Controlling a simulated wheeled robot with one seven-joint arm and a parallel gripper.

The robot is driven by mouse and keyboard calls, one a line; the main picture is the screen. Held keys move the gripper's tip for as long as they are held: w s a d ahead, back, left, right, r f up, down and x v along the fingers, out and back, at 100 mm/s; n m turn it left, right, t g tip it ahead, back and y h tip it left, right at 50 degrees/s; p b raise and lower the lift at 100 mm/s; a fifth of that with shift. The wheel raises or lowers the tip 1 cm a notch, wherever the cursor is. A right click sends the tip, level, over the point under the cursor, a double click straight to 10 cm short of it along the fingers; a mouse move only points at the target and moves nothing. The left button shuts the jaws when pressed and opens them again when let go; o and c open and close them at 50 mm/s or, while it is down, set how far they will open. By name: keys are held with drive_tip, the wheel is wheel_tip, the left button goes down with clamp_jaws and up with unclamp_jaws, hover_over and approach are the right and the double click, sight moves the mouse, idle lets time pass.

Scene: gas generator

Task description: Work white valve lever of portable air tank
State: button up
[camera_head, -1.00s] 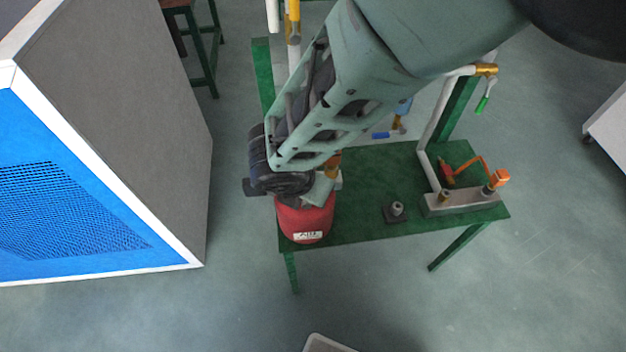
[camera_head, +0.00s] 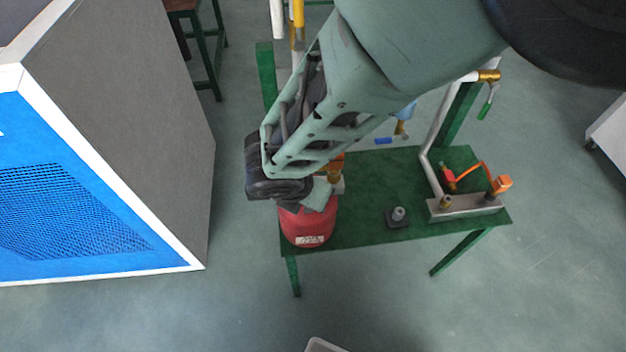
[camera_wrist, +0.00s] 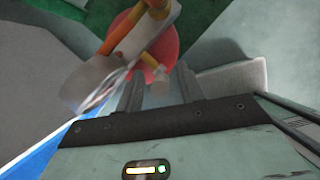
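The portable air tank (camera_head: 308,228) is red with a white label and stands at the near left corner of the green table. In the wrist view its round red top (camera_wrist: 168,45) lies beyond my gripper. A pale lever-like piece (camera_wrist: 160,82) on a yellow stem shows there in front of the tank, between my gripper's sides; it looks like the white valve lever. My gripper (camera_wrist: 165,85) appears open, with a pale finger on the right and a blurred pale piece on the left. Contact with the lever cannot be told. In the head view my wrist hides most of the valve.
The green table (camera_head: 365,225) carries a small dark block with a grey knob (camera_head: 398,215) and a metal base (camera_head: 465,205) with white pipe and orange fittings. A large blue-fronted grey cabinet (camera_head: 120,150) stands close on the left.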

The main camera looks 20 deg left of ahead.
drive_tip(key=d+b+v, duration=0.1)
drive_tip(key=v, duration=1.6)
drive_tip(key=shift+a+r+b, duration=0.2)
drive_tip(key=shift+a+b, duration=0.15)
drive_tip(key=shift+a, duration=0.1)
drive_tip(key=d+r+m+g, duration=0.1)
drive_tip(key=d+m+g, duration=0.1)
drive_tip(key=d+m, duration=1.1)
drive_tip(key=s+d+r+m+g+y, duration=0.1)
drive_tip(key=d+r+m+g, duration=0.1)
drive_tip(key=d+m, duration=1.2)
drive_tip(key=d, duration=0.3)
drive_tip(key=shift+s+d+g, duration=0.3)
drive_tip(key=shift+d, duration=0.1)
